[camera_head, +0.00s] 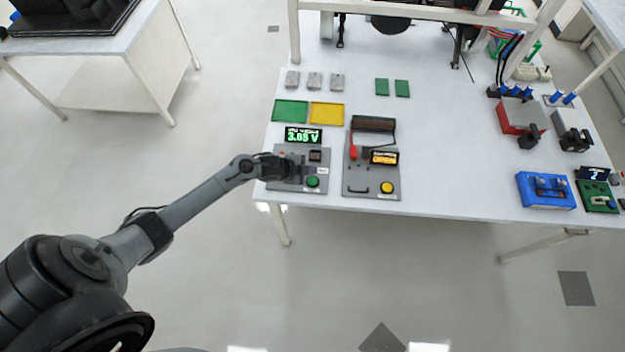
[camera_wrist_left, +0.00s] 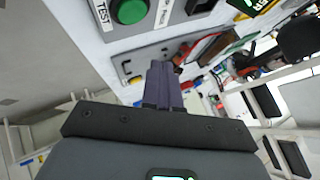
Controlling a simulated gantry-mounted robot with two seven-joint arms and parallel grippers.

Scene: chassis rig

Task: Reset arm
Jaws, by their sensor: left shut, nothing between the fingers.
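My left arm reaches in from the lower left of the head view. Its gripper (camera_head: 292,168) is over the left test panel (camera_head: 318,184), which has a green button (camera_head: 312,181) and a display (camera_head: 303,136) reading about 3.65 V. In the left wrist view the two dark fingers (camera_wrist_left: 164,86) are together with nothing between them. The green button (camera_wrist_left: 130,11), marked TEST, shows above the fingers there. My right gripper is not seen.
A second panel (camera_head: 371,186) with a yellow button stands to the right. Green (camera_head: 290,111) and yellow (camera_head: 327,113) trays, with several small grey blocks, lie behind. A blue fixture (camera_head: 545,192) is at the right. The front middle of the table (camera_head: 455,185) is clear.

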